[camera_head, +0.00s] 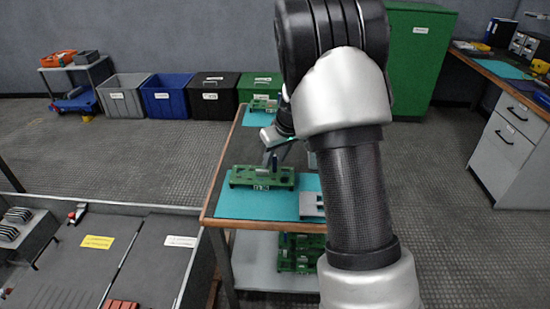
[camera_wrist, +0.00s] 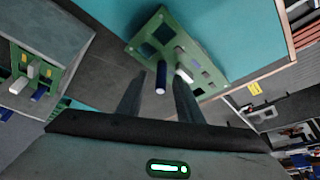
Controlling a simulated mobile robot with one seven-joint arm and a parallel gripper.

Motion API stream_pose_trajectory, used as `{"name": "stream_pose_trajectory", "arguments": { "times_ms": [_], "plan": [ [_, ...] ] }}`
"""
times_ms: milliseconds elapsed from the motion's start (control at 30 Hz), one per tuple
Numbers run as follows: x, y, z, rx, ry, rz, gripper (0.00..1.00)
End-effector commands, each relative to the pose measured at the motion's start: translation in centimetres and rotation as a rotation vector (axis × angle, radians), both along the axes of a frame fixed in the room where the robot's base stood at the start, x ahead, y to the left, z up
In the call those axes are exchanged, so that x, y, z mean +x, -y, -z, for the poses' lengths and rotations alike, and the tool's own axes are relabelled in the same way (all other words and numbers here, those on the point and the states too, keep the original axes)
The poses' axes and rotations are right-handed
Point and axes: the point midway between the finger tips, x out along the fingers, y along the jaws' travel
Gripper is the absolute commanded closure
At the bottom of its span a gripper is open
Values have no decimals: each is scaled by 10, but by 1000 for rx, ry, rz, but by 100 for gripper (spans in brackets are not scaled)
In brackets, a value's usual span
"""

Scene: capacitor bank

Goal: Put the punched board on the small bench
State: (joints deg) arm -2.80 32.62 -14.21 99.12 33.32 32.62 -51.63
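A green punched board (camera_head: 262,178) with a white number tag and a dark blue upright part lies on the near teal mat of the wood-edged table (camera_head: 214,197). My gripper (camera_head: 276,156) is just above it, pointing down, partly hidden by my arm. In the wrist view a green board with square holes (camera_wrist: 207,72), a blue cylinder and a light block lies beyond my gripper (camera_wrist: 158,84). The fingers are apart, with the blue cylinder showing between them; I see no grip on the board. I cannot tell which surface is the small bench.
Another green board (camera_head: 264,104) lies on the far mat. A grey slotted piece (camera_head: 311,205) is beside the near board. Green boards (camera_head: 300,253) are on the lower shelf. Bins (camera_head: 166,97) line the wall. A desk (camera_head: 505,160) stands right. Floor between is clear.

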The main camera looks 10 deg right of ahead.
Motion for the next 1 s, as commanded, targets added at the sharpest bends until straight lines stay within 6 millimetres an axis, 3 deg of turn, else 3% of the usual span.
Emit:
{"name": "stream_pose_trajectory", "arguments": {
  "times_ms": [233,700,1000],
  "plan": [
    [-9,3,-27,1,2,0,67],
    [-50,16,-130,1,3,0,67],
    [-64,20,-161,1,2,1,67]
  ]
}}
